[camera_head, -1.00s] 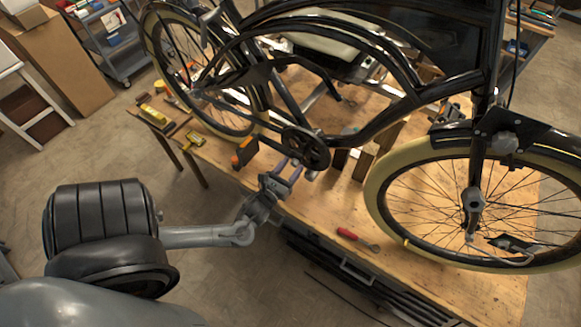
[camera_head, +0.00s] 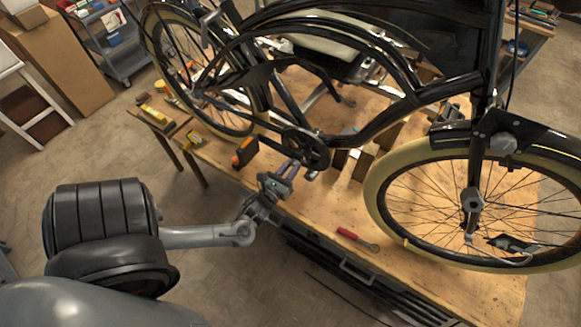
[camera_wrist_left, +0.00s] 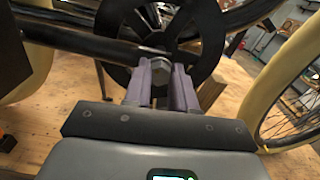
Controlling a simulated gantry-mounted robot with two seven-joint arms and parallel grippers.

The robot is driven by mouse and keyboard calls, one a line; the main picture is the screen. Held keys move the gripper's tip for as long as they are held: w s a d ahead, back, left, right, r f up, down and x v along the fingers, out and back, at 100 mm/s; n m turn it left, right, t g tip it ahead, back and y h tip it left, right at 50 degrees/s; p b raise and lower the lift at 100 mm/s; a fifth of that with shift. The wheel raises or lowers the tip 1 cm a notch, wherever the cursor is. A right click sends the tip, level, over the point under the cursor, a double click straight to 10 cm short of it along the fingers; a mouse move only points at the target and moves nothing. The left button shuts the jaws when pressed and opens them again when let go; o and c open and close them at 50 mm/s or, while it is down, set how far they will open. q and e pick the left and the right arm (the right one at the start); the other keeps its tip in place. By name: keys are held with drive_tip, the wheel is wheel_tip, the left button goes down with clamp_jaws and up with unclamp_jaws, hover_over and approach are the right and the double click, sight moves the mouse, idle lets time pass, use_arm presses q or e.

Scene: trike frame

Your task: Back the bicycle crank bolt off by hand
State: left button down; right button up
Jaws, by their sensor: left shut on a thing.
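The bicycle's black chainring (camera_head: 314,150) is at the middle of the head view, on the near side of the bike. In the left wrist view the chainring (camera_wrist_left: 209,30) stands just ahead, with the grey crank bolt (camera_wrist_left: 157,67) in front of its centre. My left gripper (camera_head: 294,166) reaches in from the left. In the left wrist view its two purple fingers (camera_wrist_left: 161,76) are shut on the bolt, one on each side. In the head view the bolt is too small and hidden to make out. My right gripper is not in view.
The bicycle stands over a wooden workbench (camera_head: 300,205). A red-handled tool (camera_head: 352,236) lies near the bench's front edge. The front wheel (camera_head: 385,215) is to the right. An orange-and-black object (camera_head: 244,152) sits left of the gripper. Open floor lies in front.

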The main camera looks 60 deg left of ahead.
use_arm(q)
drive_tip(key=n+p, duration=0.2)
drive_tip(key=n, duration=0.1)
drive_tip(key=shift+r+n, duration=0.15)
drive_tip(key=shift+n, duration=0.15)
drive_tip(key=n+p, duration=0.2)
drive_tip(key=n, duration=0.2)
drive_tip(key=shift+a+n, duration=0.1)
drive_tip(key=shift+n, duration=0.2)
drive_tip(key=n, duration=0.3)
drive_tip(key=n+p, duration=0.1)
drive_tip(key=shift+s+a+f+n, duration=0.1)
drive_tip(key=shift+f+n, duration=0.15)
drive_tip(key=shift+n, duration=0.05)
drive_tip(key=n, duration=0.5)
drive_tip(key=shift+f+p, duration=0.2)
drive_tip(key=shift+p, duration=0.15)
drive_tip(key=n, duration=1.1)
drive_tip(key=shift+f, duration=0.25)
drive_tip(key=n, duration=0.6)
drive_tip(key=shift+d+n, duration=0.2)
drive_tip(key=shift+n, duration=2)
drive_tip(key=shift+d, duration=0.1)
